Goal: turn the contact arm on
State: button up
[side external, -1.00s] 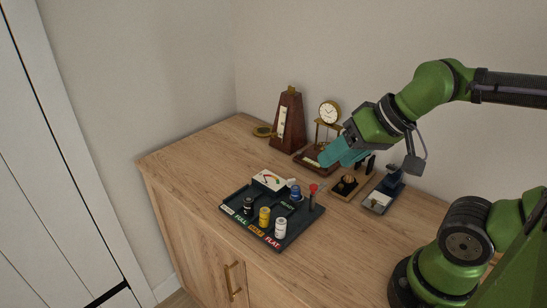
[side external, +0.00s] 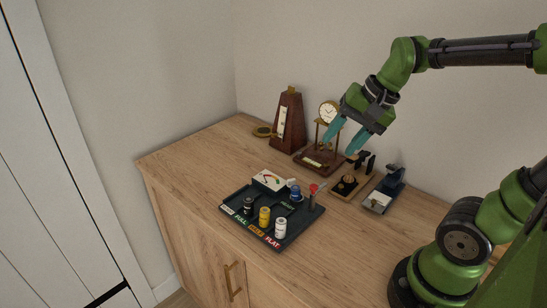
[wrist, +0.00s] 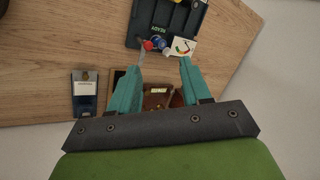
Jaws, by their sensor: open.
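I cannot tell for certain which part is the contact arm. A thin lever with a red knob (side external: 313,188) stands at the right corner of the dark tray (side external: 240,190); the red knob (wrist: 148,46) also shows in the wrist view. A small wooden stand (side external: 347,186) with a round brass part sits to the right of the tray. My gripper (side external: 339,152) is open and empty, in the air above the back of the cabinet.
The tray holds yellow (side external: 264,216), white (side external: 280,228), black and blue cylinders and a white meter (side external: 268,180). A metronome (side external: 288,122) and pillar clock (side external: 328,112) stand behind. A dark device (side external: 378,200) stands right. The front left top is clear.

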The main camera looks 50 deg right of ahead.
jog(key=w+d+m+g, duration=0.1)
jog(key=d+m+g, duration=0.1)
jog(key=d+m, duration=0.65)
jog(key=m+y, duration=0.1)
jog(key=m, duration=0.6)
send_near(314, 185)
jog(key=shift+n, duration=0.25)
jog(key=x, duration=0.8)
jog(key=shift+s, duration=0.1)
jog(key=shift+r, duration=0.1)
grip_shut()
